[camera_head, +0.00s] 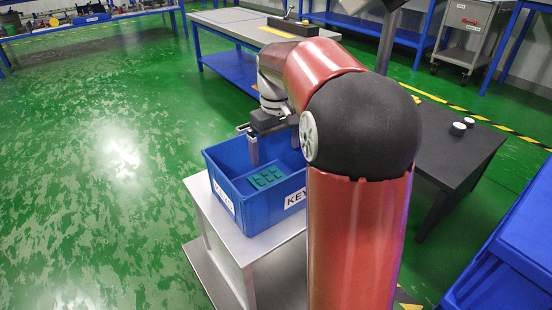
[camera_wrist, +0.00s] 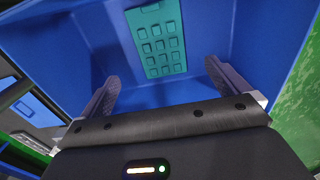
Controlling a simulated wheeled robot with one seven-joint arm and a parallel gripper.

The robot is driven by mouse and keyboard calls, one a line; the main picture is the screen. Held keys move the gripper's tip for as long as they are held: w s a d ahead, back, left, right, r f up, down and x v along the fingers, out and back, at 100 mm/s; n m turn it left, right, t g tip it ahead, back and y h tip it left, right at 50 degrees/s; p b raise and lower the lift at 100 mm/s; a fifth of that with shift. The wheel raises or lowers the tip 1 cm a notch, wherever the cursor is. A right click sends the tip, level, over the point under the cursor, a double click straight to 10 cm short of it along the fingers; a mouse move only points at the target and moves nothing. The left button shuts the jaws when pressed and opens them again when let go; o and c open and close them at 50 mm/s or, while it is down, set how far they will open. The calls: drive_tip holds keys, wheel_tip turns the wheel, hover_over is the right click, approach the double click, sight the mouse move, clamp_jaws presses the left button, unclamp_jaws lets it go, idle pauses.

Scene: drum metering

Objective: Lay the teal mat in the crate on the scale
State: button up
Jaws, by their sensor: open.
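The teal mat (camera_head: 266,178) lies inside the blue crate (camera_head: 245,212), toward its near side. It shows rows of raised or recessed squares, and it also shows in the wrist view (camera_wrist: 157,40), apart from my fingers. The crate has white labels and stands on a grey metal-topped stand (camera_head: 235,246); I cannot tell whether a separate scale is under it. My gripper (camera_head: 251,142) is over the far part of the crate, fingers down. In the wrist view its two fingers (camera_wrist: 162,76) are spread wide with nothing between them.
A dark low table (camera_head: 455,150) with two small white round items stands to the right. A blue bin (camera_head: 510,265) is at the lower right. A long grey workbench (camera_head: 235,22) stands behind the crate. The green floor at left is clear.

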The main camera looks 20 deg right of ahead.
drive_tip(key=s+a+r+m+t, duration=0.1)
drive_tip(key=s+a+r+t, duration=0.1)
drive_tip(key=s+a, duration=0.3)
drive_tip(key=s+a+r+t, duration=0.1)
drive_tip(key=s+a+r, duration=0.1)
drive_tip(key=s, duration=0.5)
drive_tip(key=s+a+f+m+t, duration=0.1)
drive_tip(key=s+a+f+t, duration=0.1)
drive_tip(key=s, duration=0.8)
wheel_tip(320, 180, down, 2)
drive_tip(key=shift+s+a+f+t, duration=0.1)
drive_tip(key=shift+s+a+t, duration=0.2)
drive_tip(key=shift+a, duration=0.5)
wheel_tip(320, 180, up, 7)
drive_tip(key=p, duration=0.7)
